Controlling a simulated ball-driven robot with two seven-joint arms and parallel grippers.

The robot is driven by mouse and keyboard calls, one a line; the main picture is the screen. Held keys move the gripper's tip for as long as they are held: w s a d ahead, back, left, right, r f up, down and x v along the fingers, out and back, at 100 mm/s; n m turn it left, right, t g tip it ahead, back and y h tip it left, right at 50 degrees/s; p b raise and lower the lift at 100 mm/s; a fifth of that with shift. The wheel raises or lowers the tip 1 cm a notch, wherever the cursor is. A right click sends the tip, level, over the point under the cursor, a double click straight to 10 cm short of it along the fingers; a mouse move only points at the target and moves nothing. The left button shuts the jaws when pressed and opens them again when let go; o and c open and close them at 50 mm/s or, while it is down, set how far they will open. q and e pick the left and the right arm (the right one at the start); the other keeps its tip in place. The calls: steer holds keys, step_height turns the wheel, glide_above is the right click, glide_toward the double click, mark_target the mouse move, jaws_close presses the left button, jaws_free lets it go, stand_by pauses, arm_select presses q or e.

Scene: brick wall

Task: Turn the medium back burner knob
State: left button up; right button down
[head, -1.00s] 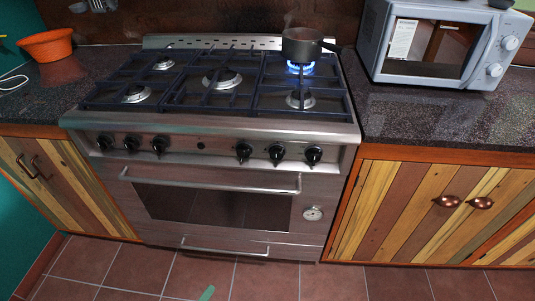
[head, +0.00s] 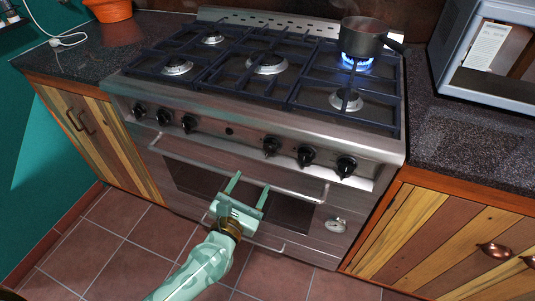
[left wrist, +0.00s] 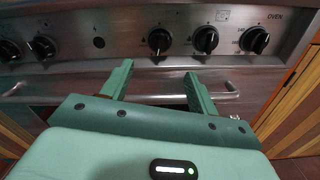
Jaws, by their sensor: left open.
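The stove's front panel (head: 225,128) carries a row of black knobs. The right group has a left knob (head: 270,147), a middle knob (head: 305,156) and a right knob (head: 346,167); several more sit at the left. In the left wrist view, the rightmost knob (left wrist: 254,40) is beside the word OVEN. I cannot tell which knob is for the medium back burner. My left gripper (head: 248,184) is open and empty, in front of the oven door and below the knobs. In the left wrist view its fingers (left wrist: 158,70) point at the panel, below a knob (left wrist: 159,41), apart from it.
A pot (head: 363,38) stands over a lit blue flame (head: 356,62) at the back right burner. The oven handle (head: 240,170) runs across below the knobs. A microwave (head: 490,75) is on the right counter, an orange pot (head: 108,10) on the left one.

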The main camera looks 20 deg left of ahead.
mark_target(268, 152)
arm_select(q)
steer(key=w, duration=0.5)
steer(key=w+b, duration=0.1)
steer(key=w, duration=0.5)
steer(key=shift+w+d, duration=0.2)
steer(key=shift+w, duration=0.1)
steer(key=c, duration=1)
